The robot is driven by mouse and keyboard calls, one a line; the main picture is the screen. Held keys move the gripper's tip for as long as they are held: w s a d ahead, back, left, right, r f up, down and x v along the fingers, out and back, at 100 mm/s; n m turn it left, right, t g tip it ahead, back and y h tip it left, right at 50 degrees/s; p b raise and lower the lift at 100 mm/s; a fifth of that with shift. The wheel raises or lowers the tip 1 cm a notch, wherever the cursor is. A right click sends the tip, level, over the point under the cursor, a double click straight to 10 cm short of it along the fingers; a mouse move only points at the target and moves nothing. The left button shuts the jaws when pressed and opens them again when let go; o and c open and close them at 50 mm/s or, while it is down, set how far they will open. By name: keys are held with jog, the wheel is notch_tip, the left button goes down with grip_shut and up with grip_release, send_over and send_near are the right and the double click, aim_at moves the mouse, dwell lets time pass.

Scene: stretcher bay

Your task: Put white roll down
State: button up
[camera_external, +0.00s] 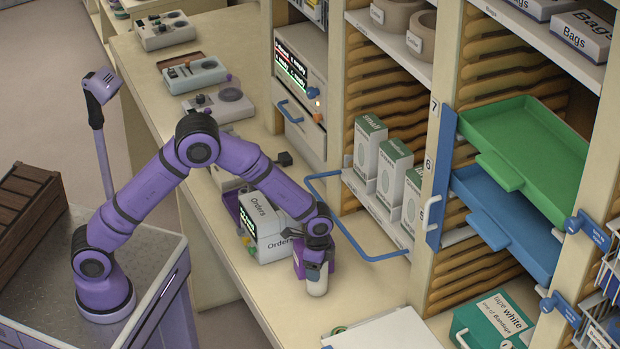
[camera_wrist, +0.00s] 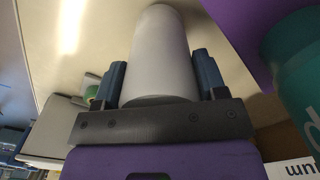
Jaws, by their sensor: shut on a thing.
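The white roll (camera_wrist: 160,55) is between the two dark blue fingers of my gripper (camera_wrist: 160,85) in the wrist view. My gripper is shut on it. In the external view my gripper (camera_external: 314,268) points down over the beige counter (camera_external: 365,285), and the lower end of the white roll (camera_external: 317,285) shows beneath it, upright. The roll's lower end is at or just above the counter; I cannot tell whether it touches. Its upper part is hidden by the gripper.
A blue rail (camera_external: 385,255) juts out at the right. White boxes (camera_external: 390,165), a green tray (camera_external: 530,150) and a blue tray (camera_external: 510,220) fill the shelves. A green box (camera_external: 490,325) stands front right.

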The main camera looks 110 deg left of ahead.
jog(key=shift+f, duration=0.4)
jog(key=shift+f, duration=0.1)
jog(key=o, duration=1.1)
notch_tip(320, 180, up, 12)
jog(key=shift+r, duration=0.1)
